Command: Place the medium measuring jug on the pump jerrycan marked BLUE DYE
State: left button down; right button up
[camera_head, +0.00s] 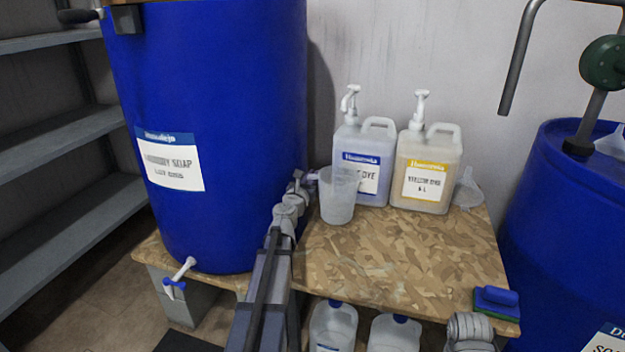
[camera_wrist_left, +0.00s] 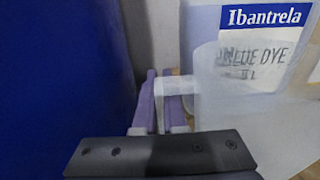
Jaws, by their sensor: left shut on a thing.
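The measuring jug (camera_head: 337,200), translucent and pale, is upright in front of the blue-labelled pump jerrycan (camera_head: 350,140), overlapping its lower left part. My left gripper (camera_head: 308,181) is shut on the jug's handle at its left side. In the left wrist view the fingers (camera_wrist_left: 165,103) pinch the handle, and the jug (camera_wrist_left: 235,110) covers part of the jerrycan. The jerrycan's label (camera_wrist_left: 262,40) reads BLUE DYE, partly through the jug. I cannot tell whether the jug's base touches the board.
A yellow-labelled pump jerrycan (camera_head: 425,170) and a funnel (camera_head: 467,188) stand to the right. A large blue drum (camera_head: 215,80) is close on the left. The chipboard top (camera_head: 390,255) is clear in front; a blue scrubber (camera_head: 497,300) lies at its right corner.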

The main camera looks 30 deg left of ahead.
pick_arm(q)
jog(key=shift+f, duration=0.1)
jog(key=c, duration=1.5)
grip_release()
jog(key=shift+f, duration=0.1)
jog(key=o, duration=0.5)
jog(key=shift+r, duration=0.25)
jog(key=v, duration=1.2)
